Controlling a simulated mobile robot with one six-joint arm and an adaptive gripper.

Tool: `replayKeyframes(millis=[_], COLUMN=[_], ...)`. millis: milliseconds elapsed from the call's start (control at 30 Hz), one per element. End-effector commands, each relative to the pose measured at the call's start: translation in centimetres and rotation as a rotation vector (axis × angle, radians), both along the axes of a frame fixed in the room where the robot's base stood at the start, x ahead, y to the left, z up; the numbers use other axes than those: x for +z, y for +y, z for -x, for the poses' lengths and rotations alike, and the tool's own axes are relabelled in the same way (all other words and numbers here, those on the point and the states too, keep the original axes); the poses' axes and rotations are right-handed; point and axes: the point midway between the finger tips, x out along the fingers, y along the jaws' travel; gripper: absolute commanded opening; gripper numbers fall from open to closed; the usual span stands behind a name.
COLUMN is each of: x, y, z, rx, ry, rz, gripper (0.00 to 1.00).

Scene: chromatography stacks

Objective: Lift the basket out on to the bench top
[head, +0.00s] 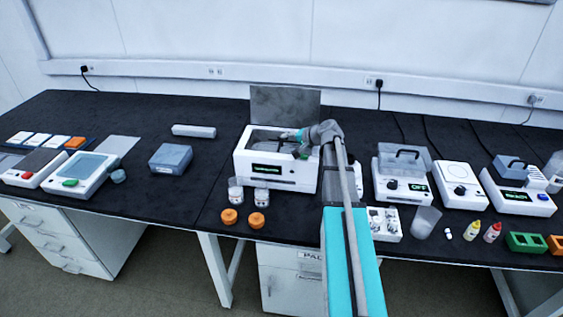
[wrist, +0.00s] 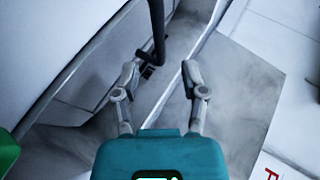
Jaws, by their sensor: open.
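The white bath unit (head: 262,170) stands mid-bench with its grey lid (head: 285,107) raised at the back. My gripper (head: 302,152) is over the right part of its opening; in the head view it is small and partly hidden by my arm. In the wrist view my gripper (wrist: 160,72) is open, its two fingers apart. A dark upright bar with a bent lower end, seemingly the basket's handle (wrist: 157,30), shows between and beyond the fingertips, nearer the left one. I cannot tell whether it touches. The rest of the basket is hard to make out inside the bath.
Two lidless jars (head: 235,190) and two orange caps (head: 229,216) lie in front of the bath. A blue-grey box (head: 171,158) stands to the left, with bare bench around it. A device with a clear cover (head: 402,175) stands to the right.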

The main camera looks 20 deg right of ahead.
Motion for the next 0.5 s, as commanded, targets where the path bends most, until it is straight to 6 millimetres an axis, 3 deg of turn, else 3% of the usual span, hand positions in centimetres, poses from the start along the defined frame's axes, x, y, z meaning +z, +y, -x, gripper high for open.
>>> replayKeyframes(millis=[200,500], x=[-1.5,-1.6], y=[1.0,1.4], z=[-1.8,-2.2], rx=[-0.001,-0.001], ry=[0.0,-0.001], rz=[0.002,0.002], gripper=[0.55,0.55])
